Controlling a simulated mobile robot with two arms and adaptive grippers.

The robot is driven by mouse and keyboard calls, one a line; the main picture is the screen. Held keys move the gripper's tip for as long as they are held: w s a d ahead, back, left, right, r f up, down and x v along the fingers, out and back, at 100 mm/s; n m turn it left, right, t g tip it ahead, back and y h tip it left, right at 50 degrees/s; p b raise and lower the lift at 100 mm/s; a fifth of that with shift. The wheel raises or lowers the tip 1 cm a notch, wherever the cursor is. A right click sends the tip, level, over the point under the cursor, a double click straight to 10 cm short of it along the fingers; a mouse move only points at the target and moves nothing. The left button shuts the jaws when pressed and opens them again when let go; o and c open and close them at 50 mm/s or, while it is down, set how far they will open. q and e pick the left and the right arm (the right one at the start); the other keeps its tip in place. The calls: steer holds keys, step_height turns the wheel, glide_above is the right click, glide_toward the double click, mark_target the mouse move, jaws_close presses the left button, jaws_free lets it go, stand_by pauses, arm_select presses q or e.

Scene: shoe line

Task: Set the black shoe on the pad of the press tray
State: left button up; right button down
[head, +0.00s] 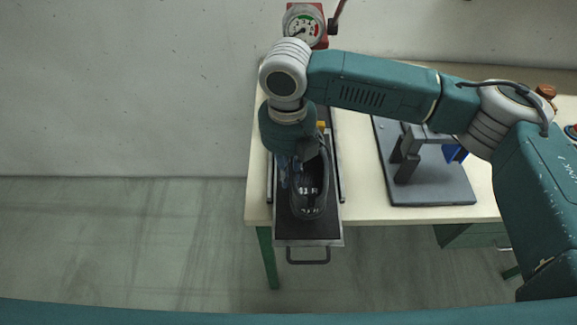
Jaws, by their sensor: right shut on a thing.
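The black shoe (311,206) is in the head view over the dark pad of the press tray (306,229), heel end toward me. My right gripper (301,165) comes down over the shoe from above and is shut on it; the fingertips are mostly hidden by the wrist and the shoe. I cannot tell whether the sole touches the pad. The tray sticks out past the front edge of the table, with a handle (308,262) at its near end. My left gripper is not in view.
A red press gauge (303,27) stands behind my right arm. To the right, a dark plate with a grey stand (432,190) sits on the cream table (361,207). Open floor lies left of the table.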

steer(key=shift+f, duration=0.65)
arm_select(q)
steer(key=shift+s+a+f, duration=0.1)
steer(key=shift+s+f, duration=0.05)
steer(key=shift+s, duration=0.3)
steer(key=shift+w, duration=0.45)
arm_select(e)
steer(key=shift+f, duration=0.15)
steer(key=shift+f, duration=0.25)
steer(key=c, duration=1.7)
jaws_free()
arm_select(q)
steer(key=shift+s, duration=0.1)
